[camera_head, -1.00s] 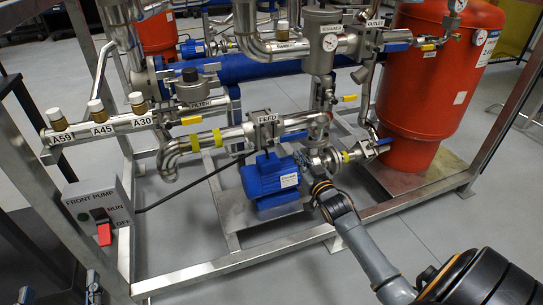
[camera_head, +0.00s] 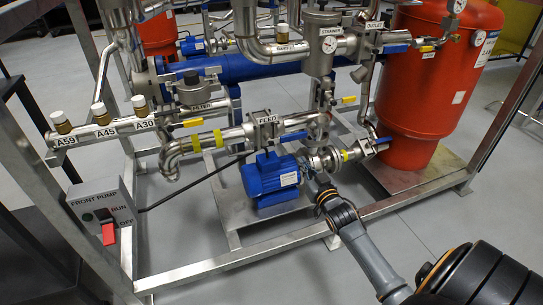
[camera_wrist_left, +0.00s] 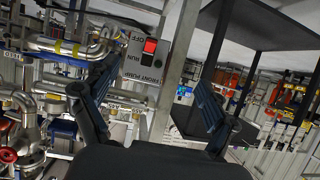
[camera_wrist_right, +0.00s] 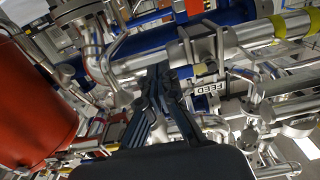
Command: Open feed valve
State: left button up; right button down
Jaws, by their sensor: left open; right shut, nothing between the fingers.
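The FEED label (camera_head: 267,119) sits on a steel pipe fitting above a blue motor (camera_head: 270,178). A blue lever handle (camera_head: 294,137) is just right of the label. My right gripper (camera_head: 312,172) is low, right of the motor and just below a steel flanged fitting (camera_head: 322,160); I cannot tell if it touches. In the right wrist view its fingers (camera_wrist_right: 163,85) are together and empty, with the FEED label (camera_wrist_right: 208,88) to their right. My left gripper (camera_wrist_left: 150,95) is open and empty in the left wrist view; it is outside the head view.
A metal frame rail (camera_head: 245,257) crosses in front of the pipework. The front pump switch box (camera_head: 88,199) stands at the left on a post. A red tank (camera_head: 425,90) stands at the right, with another blue lever (camera_head: 381,142) beside it. Grey floor in front is clear.

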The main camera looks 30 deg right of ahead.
pick_arm(q)
jog(key=s+a+f+g+y+p, duration=0.1)
jog(key=s+a+f+g+p, duration=0.1)
jog(key=s+f+g, duration=0.4)
jog(key=s+a+f, duration=0.1)
jog(key=s, duration=0.1)
jog(key=shift+s+a+y, duration=0.2)
jog(key=shift+s+y, duration=0.1)
jog(key=shift+y, duration=0.1)
pick_arm(e)
jog(key=v, duration=0.3)
jog(key=shift+s, duration=0.35)
jog(key=shift+a, duration=0.15)
